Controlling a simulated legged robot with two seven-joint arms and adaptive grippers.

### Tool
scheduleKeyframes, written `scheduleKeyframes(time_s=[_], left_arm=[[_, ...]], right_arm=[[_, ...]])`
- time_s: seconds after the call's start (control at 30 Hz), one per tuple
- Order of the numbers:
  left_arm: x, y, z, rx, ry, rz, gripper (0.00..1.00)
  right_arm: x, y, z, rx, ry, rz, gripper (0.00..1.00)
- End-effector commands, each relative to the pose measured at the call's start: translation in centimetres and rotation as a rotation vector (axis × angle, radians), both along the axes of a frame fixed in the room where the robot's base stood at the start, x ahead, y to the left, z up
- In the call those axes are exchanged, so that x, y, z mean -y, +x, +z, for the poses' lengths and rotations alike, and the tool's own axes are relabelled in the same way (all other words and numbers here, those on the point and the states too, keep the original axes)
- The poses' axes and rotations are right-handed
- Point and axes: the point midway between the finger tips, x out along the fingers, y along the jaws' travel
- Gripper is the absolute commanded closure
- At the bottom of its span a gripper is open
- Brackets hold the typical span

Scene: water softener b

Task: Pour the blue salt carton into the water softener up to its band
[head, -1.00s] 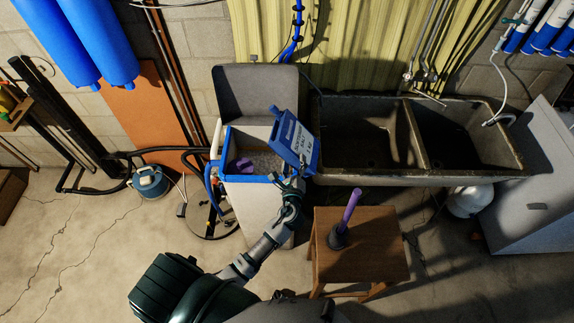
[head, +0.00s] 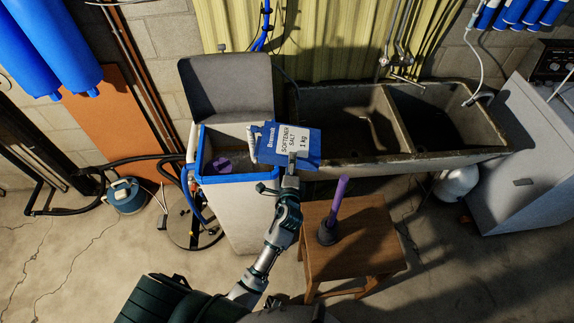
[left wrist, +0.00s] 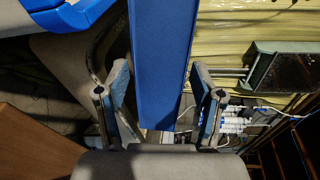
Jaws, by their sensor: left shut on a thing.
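The blue salt carton (head: 272,145) has a white label reading softener salt, 1 kg. It is tilted above the right edge of the water softener's blue rim (head: 240,178), its left end over the opening. The softener is a pale tank with its grey lid (head: 228,85) raised at the back. Something purple (head: 222,163) shows inside; the band and salt level cannot be made out. My left gripper (head: 290,172) is shut on the carton's lower right part. In the left wrist view the carton (left wrist: 163,60) stands between the two fingers (left wrist: 165,100). My right gripper is not in view.
A dark double sink (head: 400,165) stands right of the softener. A wooden stool (head: 355,245) with a purple-handled plunger (head: 332,225) stands in front. A blue-grey canister (head: 125,196) and dark hoses (head: 75,205) lie left.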

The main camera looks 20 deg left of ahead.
Motion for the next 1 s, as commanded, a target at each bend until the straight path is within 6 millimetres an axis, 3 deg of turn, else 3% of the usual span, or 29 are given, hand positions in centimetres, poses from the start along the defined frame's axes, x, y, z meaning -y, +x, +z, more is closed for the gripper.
scheduleKeyframes(time_s=[0.1, 0.3, 0.63, 1.0], left_arm=[[-0.1, 0.0, 0.5, 0.061, -0.165, 0.000, 1.00], [-0.2, 0.0, 0.5, 0.102, -0.295, -0.001, 1.00], [0.0, 0.1, 0.6, 0.105, -0.303, -0.002, 1.00], [0.0, 0.0, 0.5, 0.105, -0.301, -0.001, 1.00]], right_arm=[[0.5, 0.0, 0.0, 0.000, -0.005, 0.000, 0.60], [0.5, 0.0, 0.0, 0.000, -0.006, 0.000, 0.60], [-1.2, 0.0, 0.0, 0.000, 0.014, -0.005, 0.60], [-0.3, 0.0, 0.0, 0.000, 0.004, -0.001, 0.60]])
